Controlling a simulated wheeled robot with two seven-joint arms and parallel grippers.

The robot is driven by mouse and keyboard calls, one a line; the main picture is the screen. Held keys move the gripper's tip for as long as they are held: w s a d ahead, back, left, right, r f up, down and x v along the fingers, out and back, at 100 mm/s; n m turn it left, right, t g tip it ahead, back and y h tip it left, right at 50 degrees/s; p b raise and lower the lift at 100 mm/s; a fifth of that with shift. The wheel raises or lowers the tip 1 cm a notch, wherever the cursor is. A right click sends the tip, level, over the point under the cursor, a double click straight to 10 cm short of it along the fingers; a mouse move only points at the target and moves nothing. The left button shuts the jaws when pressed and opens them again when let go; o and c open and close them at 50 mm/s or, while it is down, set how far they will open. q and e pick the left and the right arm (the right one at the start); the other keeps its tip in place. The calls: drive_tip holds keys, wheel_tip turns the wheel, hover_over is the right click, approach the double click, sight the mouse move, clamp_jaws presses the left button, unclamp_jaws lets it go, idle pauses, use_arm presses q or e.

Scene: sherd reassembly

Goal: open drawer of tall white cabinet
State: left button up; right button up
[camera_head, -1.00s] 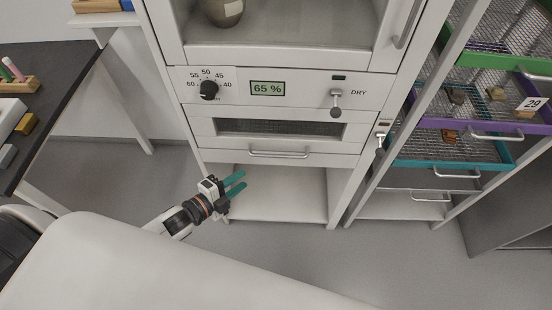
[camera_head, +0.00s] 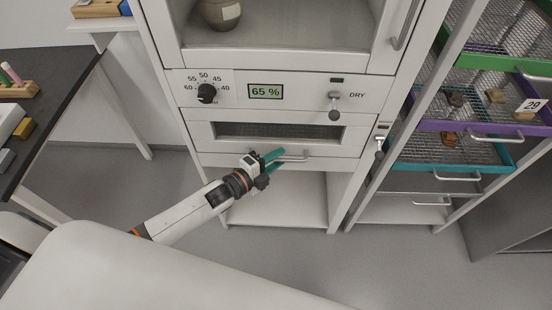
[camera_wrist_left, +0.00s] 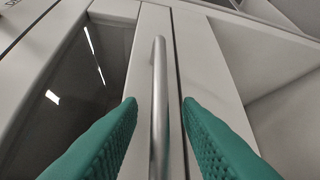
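The tall white cabinet (camera_head: 175,90) stands ahead, with a drawer front (camera_head: 340,160) below its dark mesh window. The drawer's silver bar handle (camera_head: 294,158) shows in the head view, its left part hidden by my gripper. It also shows in the left wrist view (camera_wrist_left: 159,110), running between the two teal fingers. My left gripper (camera_head: 274,160) is open at the handle, one finger on each side, with gaps visible between fingers and bar. The drawer looks closed. My right gripper is not in view.
Above the drawer is a panel with a dial (camera_head: 207,93), a humidity display (camera_head: 265,91) and a knob (camera_head: 334,105). An open lower shelf (camera_head: 290,210) lies below. A rack of mesh trays (camera_head: 450,150) stands at right, a dark table (camera_head: 60,85) at left.

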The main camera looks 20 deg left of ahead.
use_arm(q)
drive_tip(key=shift+w+d, duration=0.1)
drive_tip(key=shift+c, duration=0.5)
clamp_jaws()
